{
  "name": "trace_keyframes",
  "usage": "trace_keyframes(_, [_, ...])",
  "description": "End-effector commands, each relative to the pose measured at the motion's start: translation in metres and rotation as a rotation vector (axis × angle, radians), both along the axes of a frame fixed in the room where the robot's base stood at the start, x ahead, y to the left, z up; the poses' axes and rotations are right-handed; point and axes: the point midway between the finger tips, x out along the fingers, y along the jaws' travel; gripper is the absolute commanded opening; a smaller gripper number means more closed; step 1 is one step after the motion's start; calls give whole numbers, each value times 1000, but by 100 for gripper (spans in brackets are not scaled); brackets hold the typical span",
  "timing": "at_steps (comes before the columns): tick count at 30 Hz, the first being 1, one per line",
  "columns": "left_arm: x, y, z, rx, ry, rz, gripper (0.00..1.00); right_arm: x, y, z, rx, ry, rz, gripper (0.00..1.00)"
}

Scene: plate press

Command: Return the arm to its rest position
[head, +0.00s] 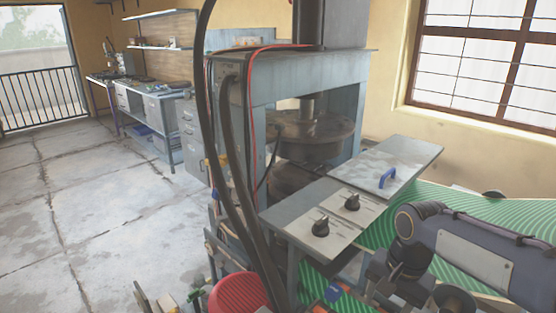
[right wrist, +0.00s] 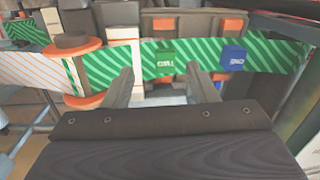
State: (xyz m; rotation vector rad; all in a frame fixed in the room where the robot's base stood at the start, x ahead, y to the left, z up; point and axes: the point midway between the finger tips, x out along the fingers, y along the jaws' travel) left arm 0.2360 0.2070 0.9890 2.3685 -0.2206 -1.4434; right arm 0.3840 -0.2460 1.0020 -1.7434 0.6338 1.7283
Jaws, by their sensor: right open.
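My right arm (head: 470,255) comes in from the right edge of the head view, bent over the green striped surface, with its wrist near the bottom edge. Its fingers are hard to make out there. In the right wrist view my right gripper (right wrist: 158,69) has its two grey fingers spread apart with nothing between them. My left gripper is in neither view.
The grey press (head: 305,75) stands in the middle, with a control panel (head: 335,215) with two black knobs and a plate with a blue handle (head: 388,178) close to my right arm. A red round seat (head: 238,294) is at bottom. Open floor (head: 110,215) lies left.

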Motion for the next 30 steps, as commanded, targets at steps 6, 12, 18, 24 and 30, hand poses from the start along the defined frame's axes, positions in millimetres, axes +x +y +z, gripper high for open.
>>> trace_keyframes(6, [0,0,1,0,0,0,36,-78,9,9,157,-242,268,52])
trace_keyframes(12, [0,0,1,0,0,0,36,-129,30,0,135,-470,486,52])
trace_keyframes(18, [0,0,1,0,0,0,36,-147,40,-10,84,-562,582,52])
trace_keyframes(24, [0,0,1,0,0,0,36,-148,41,-11,79,-569,592,52])
trace_keyframes(30, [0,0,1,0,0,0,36,-148,41,-11,80,-568,593,52])
